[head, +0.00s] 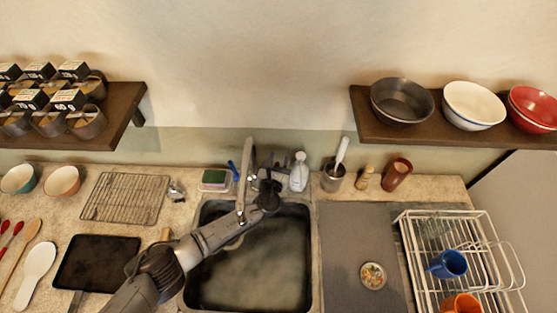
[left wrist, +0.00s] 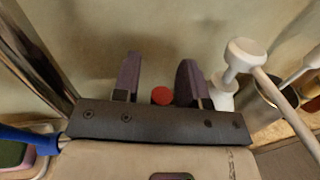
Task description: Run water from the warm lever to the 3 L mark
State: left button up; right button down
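My left gripper (head: 268,178) reaches over the sink to the back of the basin, just right of the metal faucet (head: 243,185). In the left wrist view its two fingers (left wrist: 160,80) are apart, and a round red knob (left wrist: 162,96), likely the warm lever's end, shows between them with gaps at both sides. The faucet's post also shows at the left of that view (left wrist: 40,55). The dark sink basin (head: 196,290) has a cloudy grey surface inside; I cannot tell its water level. No 3 L mark is readable. My right gripper is out of view.
A white bottle (head: 299,172) and a utensil crock (head: 332,180) stand right of the gripper. A sponge in a holder (head: 214,180) and a blue brush (head: 233,170) are to the left. A grey mat (head: 350,240) and a dish rack (head: 408,222) lie right of the sink.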

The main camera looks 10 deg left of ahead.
pick_arm(q)
jog(key=shift+c, duration=0.5)
grip_shut()
